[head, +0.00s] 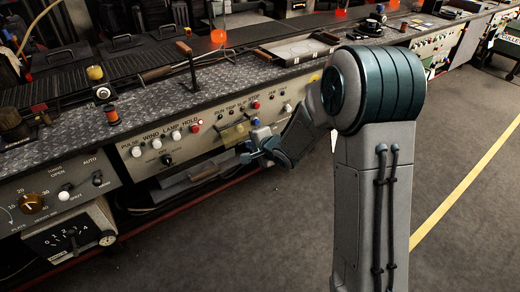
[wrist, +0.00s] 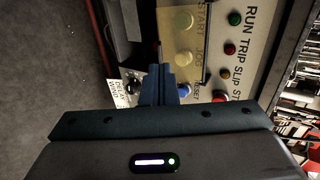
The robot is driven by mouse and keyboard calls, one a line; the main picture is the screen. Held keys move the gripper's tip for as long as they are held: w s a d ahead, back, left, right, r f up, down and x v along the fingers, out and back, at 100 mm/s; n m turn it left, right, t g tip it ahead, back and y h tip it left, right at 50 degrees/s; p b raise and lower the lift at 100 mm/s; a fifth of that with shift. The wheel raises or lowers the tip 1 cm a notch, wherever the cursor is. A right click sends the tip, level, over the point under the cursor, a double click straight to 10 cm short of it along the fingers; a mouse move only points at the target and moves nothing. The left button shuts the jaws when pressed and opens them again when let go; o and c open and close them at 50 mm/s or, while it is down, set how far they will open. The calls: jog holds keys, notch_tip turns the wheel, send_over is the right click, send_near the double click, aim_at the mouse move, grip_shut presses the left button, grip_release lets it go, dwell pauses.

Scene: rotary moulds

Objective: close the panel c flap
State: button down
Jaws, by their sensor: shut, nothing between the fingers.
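My gripper (head: 247,153) is shut and empty, just below the flap in the head view. In the wrist view its fingertips (wrist: 160,68) are close to the flap's lower-left part; contact cannot be told.
Beside the flap are a blue button (wrist: 183,90), a red button (wrist: 219,96) and lamps. Pale push buttons (head: 176,136) line the panel's left half. A grey handled part (head: 203,174) juts out below. A dark worktop (head: 130,125) runs above; open floor (head: 250,245) lies in front.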

aim_at(243, 143)
jog(key=shift+x, duration=1.55)
jog(key=shift+f+b, duration=0.15)
jog(key=shift+b, duration=0.35)
